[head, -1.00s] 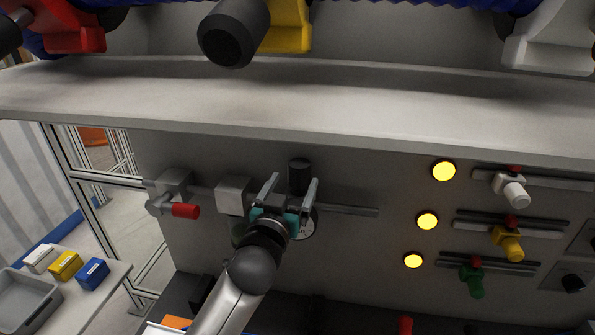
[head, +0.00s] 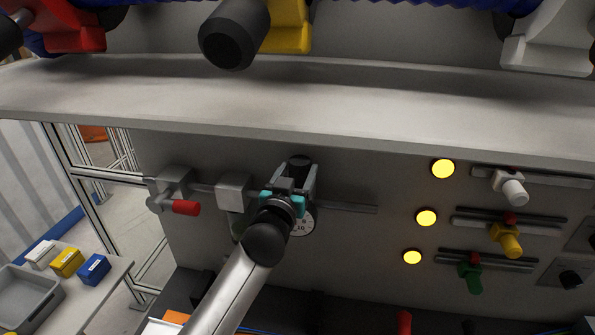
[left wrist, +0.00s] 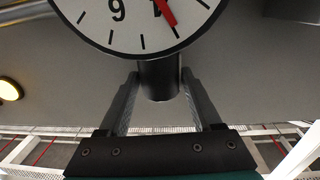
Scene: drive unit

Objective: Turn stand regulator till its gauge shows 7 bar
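The stand regulator's black knob (head: 299,163) sticks out of the grey panel, and its round white gauge (head: 303,222) is partly hidden behind my left gripper (head: 297,180). In the left wrist view the knob (left wrist: 160,80) sits between the two fingers of my left gripper (left wrist: 160,85). The fingers stand on both sides of it, seemingly with slim gaps. The gauge (left wrist: 95,25) is cut off at the top of that view. Its red needle (left wrist: 165,12) points to the lower right there; I cannot read the value. My right gripper is not in view.
A valve with a red handle (head: 185,208) and a grey box (head: 233,194) sit left of the regulator. A light shelf (head: 300,105) overhangs above. Yellow lamps (head: 426,218) and coloured valves (head: 507,240) are on the right.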

